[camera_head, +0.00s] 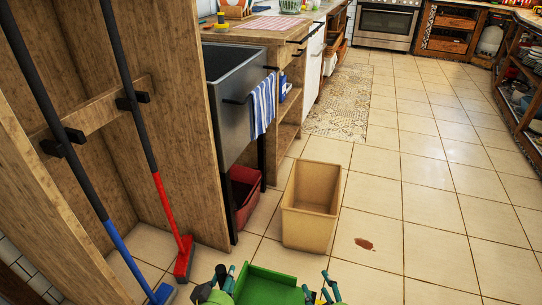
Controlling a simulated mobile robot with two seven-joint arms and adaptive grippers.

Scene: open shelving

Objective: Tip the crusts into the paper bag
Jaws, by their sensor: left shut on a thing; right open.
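A tan, open-topped box-like container (308,219), which I take for the paper bag, stands upright on the floor ahead, and it looks empty. A green tray-like thing (268,286) is at the bottom edge of the view, nearer to me than the container and apart from it. My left gripper (227,280) is at its left side, shut on it. My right gripper (328,287) is open by its right side; whether it touches cannot be told. No crusts can be made out; the tray's lower part is cut off.
A dark red bin (243,190) stands under the sink (235,95), where a striped towel (262,104) hangs. A red broom (184,258) and a blue one (160,292) lean in the wooden shelving at left. A reddish-brown spot (365,244) marks the floor; the tiles at right are clear.

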